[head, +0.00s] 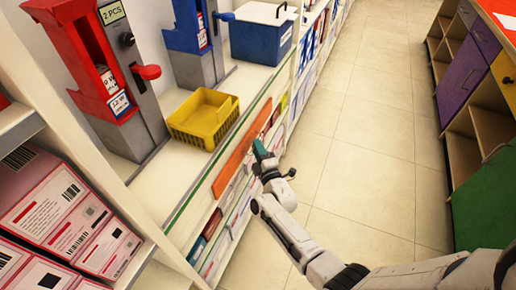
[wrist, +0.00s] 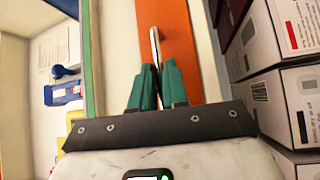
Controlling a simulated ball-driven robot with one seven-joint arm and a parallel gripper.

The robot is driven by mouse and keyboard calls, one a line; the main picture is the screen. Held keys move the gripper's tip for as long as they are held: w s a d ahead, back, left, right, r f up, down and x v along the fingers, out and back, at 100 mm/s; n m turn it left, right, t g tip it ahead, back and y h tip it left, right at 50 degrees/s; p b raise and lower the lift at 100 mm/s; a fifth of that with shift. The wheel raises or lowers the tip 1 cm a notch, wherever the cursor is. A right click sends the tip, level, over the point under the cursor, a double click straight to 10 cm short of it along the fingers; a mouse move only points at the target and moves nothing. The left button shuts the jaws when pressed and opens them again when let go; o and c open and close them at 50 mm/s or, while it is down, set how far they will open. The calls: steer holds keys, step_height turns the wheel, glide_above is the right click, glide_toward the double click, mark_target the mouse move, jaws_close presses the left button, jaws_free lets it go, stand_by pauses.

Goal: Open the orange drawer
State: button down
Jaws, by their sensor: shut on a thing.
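The orange drawer (head: 236,161) is a long orange front set in the white shelf unit, below the counter top. Its front also shows in the wrist view (wrist: 180,28), with a thin metal handle (wrist: 155,38) standing off it. My gripper (head: 261,149) is at the right part of the orange front in the head view. In the wrist view its green fingers (wrist: 157,80) are closed on the handle from both sides. The front looks about flush with the unit; I cannot tell any small gap.
A yellow basket (head: 203,117) stands on the counter above the drawer, near a red dispenser (head: 85,55), a blue dispenser and a blue box (head: 262,32). Shelves with boxes (head: 60,215) are at left. The tiled floor (head: 350,130) in the aisle is clear.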

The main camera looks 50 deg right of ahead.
steer(key=shift+s, duration=0.1)
steer(key=s+d+b, duration=0.1)
steer(key=s+d, duration=0.2)
steer(key=s, duration=0.7)
steer(key=s+d+b, duration=0.2)
steer(key=s, duration=0.9)
steer(key=shift+s+d, duration=0.25)
steer(key=shift+d, duration=0.15)
steer(key=c, duration=1.2)
jaws_free()
steer(key=v, duration=1)
steer(key=shift+s+a, duration=0.2)
steer(key=shift+s, duration=0.15)
steer(key=shift+f, duration=0.1)
